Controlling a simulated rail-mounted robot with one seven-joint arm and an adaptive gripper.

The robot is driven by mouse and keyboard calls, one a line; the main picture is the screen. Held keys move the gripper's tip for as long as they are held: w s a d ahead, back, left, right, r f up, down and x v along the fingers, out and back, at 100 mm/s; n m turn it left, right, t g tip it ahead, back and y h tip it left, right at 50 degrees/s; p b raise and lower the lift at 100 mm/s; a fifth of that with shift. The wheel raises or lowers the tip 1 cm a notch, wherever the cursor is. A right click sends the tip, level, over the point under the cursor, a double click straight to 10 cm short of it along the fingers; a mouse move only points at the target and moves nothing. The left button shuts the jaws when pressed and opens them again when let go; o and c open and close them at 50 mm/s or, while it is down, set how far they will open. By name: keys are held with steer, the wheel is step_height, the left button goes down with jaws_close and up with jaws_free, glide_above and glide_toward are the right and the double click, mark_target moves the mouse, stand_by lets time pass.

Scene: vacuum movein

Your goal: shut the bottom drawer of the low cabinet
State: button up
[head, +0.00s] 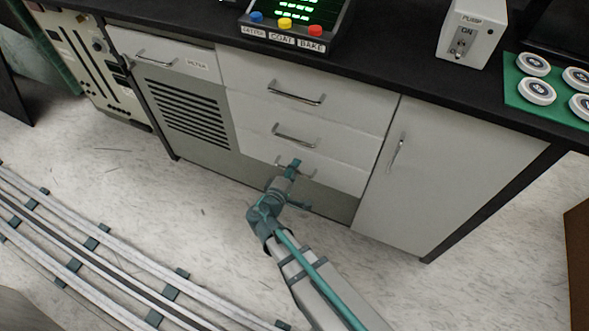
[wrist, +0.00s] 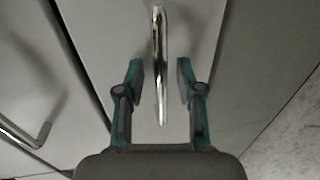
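The low cabinet (head: 232,168) has a middle column of three pale drawers. The bottom drawer (head: 342,180) is the lowest, and how far it stands out is hard to tell from above. My gripper (head: 293,165) is at its front and hides part of its handle. In the wrist view, the shiny bar handle (wrist: 159,50) runs between the two fingers of my gripper (wrist: 160,80). The fingers are open, with a gap on each side of the bar. The drawer front (wrist: 195,30) fills the background there, with a dark gap along its left edge.
Another drawer's handle (wrist: 35,135) shows at the left of the wrist view. A cabinet door (head: 388,190) is right of the drawers, and a vented panel (head: 188,112) is left. The black worktop (head: 385,62) overhangs above. Floor rails (head: 105,245) run at lower left; the speckled floor is otherwise clear.

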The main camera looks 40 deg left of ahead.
steer(key=v, duration=1.1)
steer(key=shift+s, duration=0.35)
steer(key=shift+d+r, duration=0.1)
steer(key=shift+d, duration=0.05)
steer(key=d+f+m+g+h, duration=0.2)
steer(key=d+f+g+h, duration=0.2)
steer(key=d, duration=0.6)
steer(key=d+f+m+g+h, duration=0.3)
steer(key=d+f+h, duration=0.2)
steer(key=d, duration=0.5)
steer(key=d+f+m+g+h, duration=0.2)
steer(key=d+f+g+h, duration=0.2)
steer(key=d, duration=0.6)
steer(key=s+d+f+m+g+y, duration=0.2)
steer(key=s+d+m+g+y, duration=0.3)
steer(key=s+d+m+g, duration=0.35)
steer(key=s+d+f+m+g+y, duration=0.1)
steer(key=s+d+m+g+y, duration=0.4)
steer(key=d+g, duration=0.6)
steer(key=w+r+t+p, duration=0.2)
steer(key=r+t+p, duration=0.2)
steer(key=r+p, duration=0.4)
steer(key=w+d+r+t+p, duration=0.1)
steer(key=r+t+p, duration=0.3)
steer(key=p, duration=1.7)
step_height(320, 180, up, 4)
steer(key=shift+w+r+h, duration=0.1)
steer(key=shift+w+h, duration=0.2)
steer(key=shift+w, duration=0.4)
steer(key=shift+t, duration=0.25)
